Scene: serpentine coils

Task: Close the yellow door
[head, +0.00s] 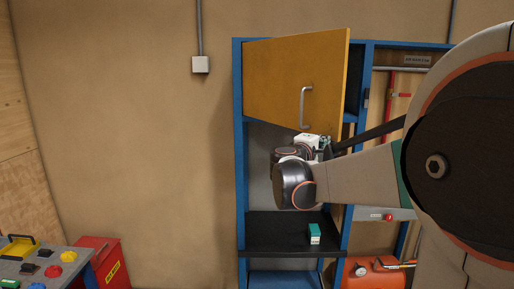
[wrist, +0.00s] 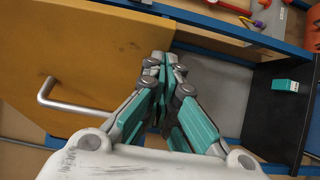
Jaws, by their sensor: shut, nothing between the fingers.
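The yellow door (head: 285,75) covers the upper compartment of a blue-framed cabinet. It stands partly open, with its right edge swung out towards me. A metal bar handle (head: 305,108) is on its lower right part. In the wrist view the door (wrist: 90,45) fills the upper left, with the handle (wrist: 65,102) at its left. My gripper (wrist: 165,58) is shut and empty, its fingertips close to the door's edge; I cannot tell whether they touch. In the head view the gripper (head: 325,148) is just below the door's lower right corner, partly hidden by my arm.
A black shelf (head: 270,228) below the door carries a small teal box (head: 314,233). To the right are red pipes (head: 391,95) and an orange tank (head: 375,275).

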